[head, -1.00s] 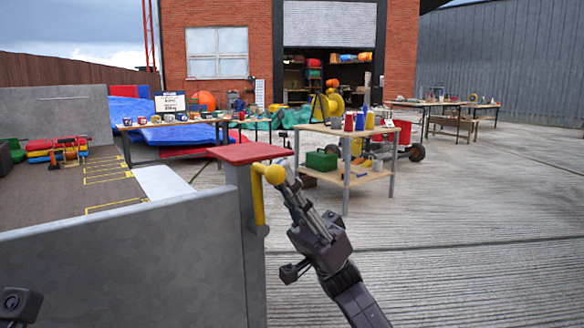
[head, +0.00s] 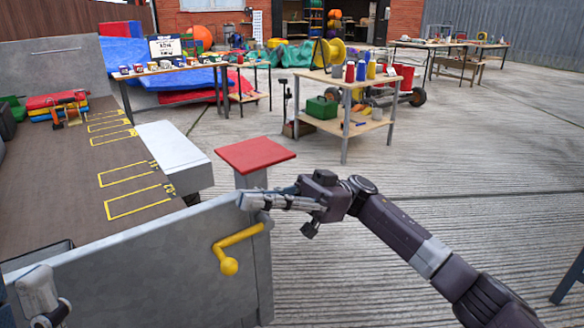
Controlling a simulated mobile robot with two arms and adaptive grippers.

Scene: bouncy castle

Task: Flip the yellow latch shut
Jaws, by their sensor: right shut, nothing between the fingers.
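The yellow latch (head: 236,240) is a bent lever with a ball end, on the end of the grey panel (head: 130,275). It points left and slightly down from its pivot, across the face of the panel. The ball end hangs in front of the panel. A post with a red top (head: 255,154) stands right behind. My right gripper (head: 247,201) is shut and empty, its fingers pointing left at the panel's top corner, just above the latch and apart from the lever.
A truck-like bed with yellow floor markings (head: 125,178) lies behind the panel at the left. A wooden two-level table (head: 345,130) with bottles and a green box stands beyond. The concrete ground (head: 440,190) at the right is open.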

